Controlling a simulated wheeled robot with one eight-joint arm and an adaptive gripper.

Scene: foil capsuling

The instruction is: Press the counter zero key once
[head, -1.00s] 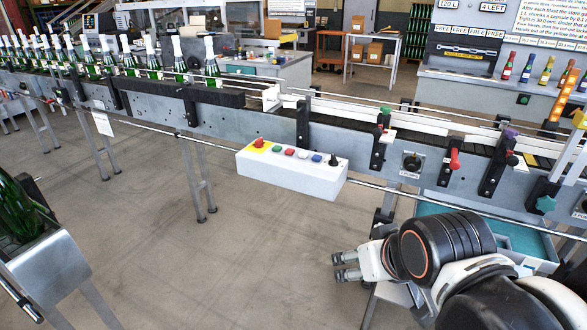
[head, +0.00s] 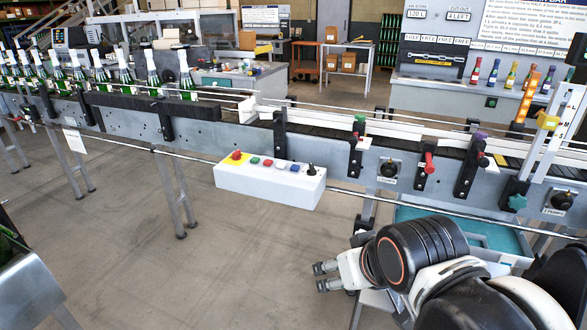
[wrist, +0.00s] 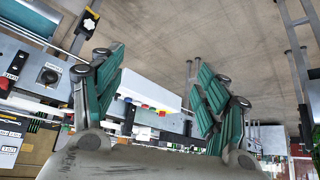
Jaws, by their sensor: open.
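A white control box (head: 262,187) is fixed to the front of the conveyor. Its top carries a red mushroom button (head: 236,155) on a yellow patch, green (head: 254,160), red (head: 267,162), white (head: 280,165) and blue (head: 293,167) buttons, and a black knob (head: 311,169). No label shows which is the counter zero key. My gripper (head: 318,277) is open and empty, below and right of the box in the head view, apart from it. In the wrist view, the box (wrist: 150,88) appears upside down between the spread teal fingers (wrist: 162,62).
The conveyor (head: 230,132) runs across the view, with foil-topped green bottles (head: 154,74) at left. Right of the box are clamps with coloured knobs (head: 429,163) and a rail (head: 350,191). A teal tray (head: 475,238) sits under the conveyor. Floor left of my gripper is clear.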

